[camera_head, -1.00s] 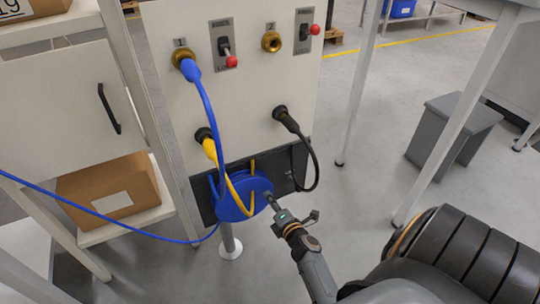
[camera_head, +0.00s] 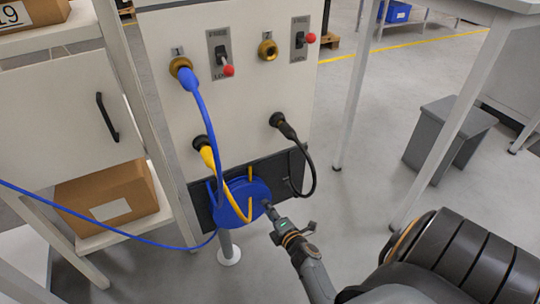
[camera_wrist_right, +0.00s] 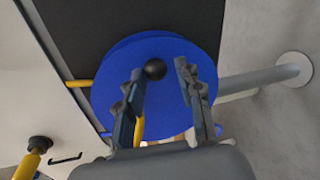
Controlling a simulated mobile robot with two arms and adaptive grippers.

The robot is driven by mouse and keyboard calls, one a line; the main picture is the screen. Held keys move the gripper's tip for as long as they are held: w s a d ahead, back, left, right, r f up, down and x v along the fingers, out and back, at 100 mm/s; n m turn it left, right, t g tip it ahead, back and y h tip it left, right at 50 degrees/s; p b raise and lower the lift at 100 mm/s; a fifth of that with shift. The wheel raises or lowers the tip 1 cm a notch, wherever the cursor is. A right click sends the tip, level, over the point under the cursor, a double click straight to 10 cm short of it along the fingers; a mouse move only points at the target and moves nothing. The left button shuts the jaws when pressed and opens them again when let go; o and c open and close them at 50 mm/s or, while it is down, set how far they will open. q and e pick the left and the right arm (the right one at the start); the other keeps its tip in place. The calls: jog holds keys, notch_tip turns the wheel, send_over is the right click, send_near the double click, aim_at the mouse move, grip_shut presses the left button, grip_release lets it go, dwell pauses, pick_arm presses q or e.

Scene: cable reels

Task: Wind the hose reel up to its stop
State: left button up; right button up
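The blue hose reel (camera_head: 232,208) is mounted low on the white panel, on a dark plate, and a blue hose (camera_head: 120,235) runs off it to the left. In the right wrist view the reel's round face (camera_wrist_right: 175,105) fills the middle, with a black knob (camera_wrist_right: 155,69) on it. My right gripper (camera_head: 267,206) is at the reel's right edge. In the wrist view its two fingers (camera_wrist_right: 160,70) are apart with the knob between their tips, closer to the left finger; a gap shows on the right. My left gripper is not in view.
The panel carries a blue plug (camera_head: 188,78), a yellow plug (camera_head: 206,154), a black plug (camera_head: 288,129) and two levers with red knobs, the left one (camera_head: 227,71) nearer. A yellow cable crosses the reel. A grey bin (camera_head: 445,135) stands right; a cardboard box (camera_head: 110,200) sits left.

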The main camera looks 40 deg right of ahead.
jog(key=shift+o, duration=0.2)
jog(key=shift+r, duration=0.1)
jog(key=v, duration=0.7)
jog(key=shift+s, duration=0.2)
dwell(0.3)
